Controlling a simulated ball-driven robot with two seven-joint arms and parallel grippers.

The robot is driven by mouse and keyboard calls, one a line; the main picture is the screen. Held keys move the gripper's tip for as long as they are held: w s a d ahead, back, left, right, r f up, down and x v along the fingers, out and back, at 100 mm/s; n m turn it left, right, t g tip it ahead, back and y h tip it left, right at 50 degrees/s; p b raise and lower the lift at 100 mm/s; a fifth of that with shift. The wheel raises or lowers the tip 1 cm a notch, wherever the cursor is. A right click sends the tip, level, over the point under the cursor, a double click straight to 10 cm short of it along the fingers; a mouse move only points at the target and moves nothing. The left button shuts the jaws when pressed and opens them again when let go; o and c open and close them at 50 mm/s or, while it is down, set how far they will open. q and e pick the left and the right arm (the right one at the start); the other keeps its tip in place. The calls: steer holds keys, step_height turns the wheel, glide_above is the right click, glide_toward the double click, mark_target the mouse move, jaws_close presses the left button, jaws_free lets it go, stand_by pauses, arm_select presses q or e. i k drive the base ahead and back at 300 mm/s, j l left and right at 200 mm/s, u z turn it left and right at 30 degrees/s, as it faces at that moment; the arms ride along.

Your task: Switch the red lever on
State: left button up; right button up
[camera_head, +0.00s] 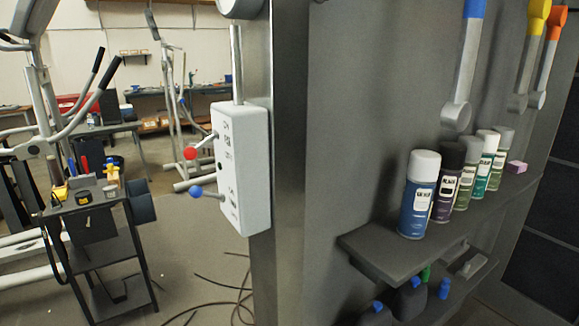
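The red lever (191,153) sticks out from the left side of a white switch box (257,170) fixed to a grey metal column. Its red knob is at the end of a short metal rod that slopes up toward the box. A blue-knobbed lever (196,191) sits below it on the same box. Small dark lettering on the box face is hard to read at this angle. Neither of my grippers shows in the head view.
A grey panel right of the column carries a shelf (385,262) with several spray cans (419,195) and hanging wrenches (464,70). A black tool cart (98,245) and exercise machines stand at left. Cables (205,287) lie on the open floor.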

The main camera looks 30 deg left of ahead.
mark_target(190, 153)
steer(key=u, duration=1.35)
